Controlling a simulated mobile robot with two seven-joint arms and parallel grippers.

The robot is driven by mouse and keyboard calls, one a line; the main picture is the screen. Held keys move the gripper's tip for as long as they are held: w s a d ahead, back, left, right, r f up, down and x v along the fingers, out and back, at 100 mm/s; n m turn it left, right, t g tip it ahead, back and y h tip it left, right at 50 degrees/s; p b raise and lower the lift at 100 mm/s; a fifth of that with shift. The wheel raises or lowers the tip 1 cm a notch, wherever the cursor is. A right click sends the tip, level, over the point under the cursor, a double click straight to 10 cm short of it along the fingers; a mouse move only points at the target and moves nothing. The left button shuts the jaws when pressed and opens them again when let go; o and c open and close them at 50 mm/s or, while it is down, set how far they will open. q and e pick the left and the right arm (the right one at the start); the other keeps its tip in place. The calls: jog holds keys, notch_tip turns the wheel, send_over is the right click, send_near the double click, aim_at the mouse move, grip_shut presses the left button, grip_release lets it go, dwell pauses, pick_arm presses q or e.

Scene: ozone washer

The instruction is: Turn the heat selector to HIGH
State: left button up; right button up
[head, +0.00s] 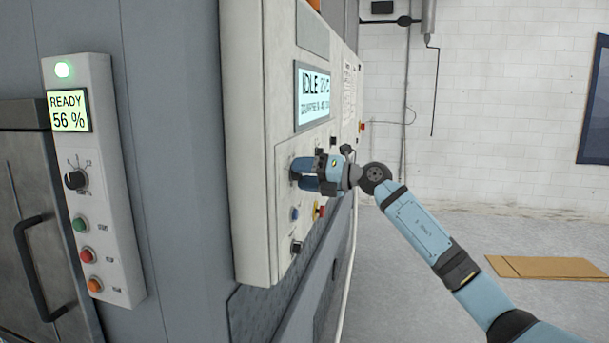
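The main control panel (258,150) stands at an angle in the middle of the head view. My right gripper (297,176) is at the face of this panel, below its screen. Its two blue fingers are a little apart, one above the other, with something dark at their tips. This may be a knob, but the fingers hide most of it, and I cannot tell whether they grip it. A black knob (296,247) sits lower on the panel. The labels are too small to read, so I cannot tell which control is the heat selector. My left gripper is not in view.
The panel screen (313,95) reads IDLE. A side panel (120,240) at left has a READY 56 % display (69,111), a dial knob (75,180) and buttons. Flat cardboard (545,267) lies on the floor at right.

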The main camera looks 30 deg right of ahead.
jog(key=b+v, duration=0.5)
jog(key=v, duration=0.8)
jog(key=shift+s+d, duration=0.25)
jog(key=shift+s, duration=0.05)
jog(key=shift+f, duration=0.1)
jog(key=s+a+f+m+t+h+p, duration=0.15)
jog(key=a+f+m, duration=0.4)
jog(key=f, duration=0.55)
jog(key=s+a+f+m+t+h+p, duration=0.15)
jog(key=a+f+m, duration=0.4)
jog(key=f, duration=0.55)
jog(key=a+f+m+t, duration=0.2)
jog(key=a+f+m, duration=0.3)
jog(key=f, duration=0.6)
jog(key=s+a+f+m+g+h+p, duration=0.1)
jog(key=s+a+f+m+g+h, duration=0.1)
jog(key=s+a+f+m, duration=0.5)
jog(key=s+a+f+m+g+h+p, duration=0.1)
jog(key=s+a+f+m+g+h, duration=0.2)
jog(key=s+f, duration=1.2)
jog(key=s+a+m+g, duration=0.2)
jog(key=a+m, duration=0.2)
jog(key=a, duration=0.2)
jog(key=shift+s+a+f+m+g, duration=0.2)
jog(key=shift+a+f+m+g, duration=0.1)
jog(key=shift+f, duration=0.1)
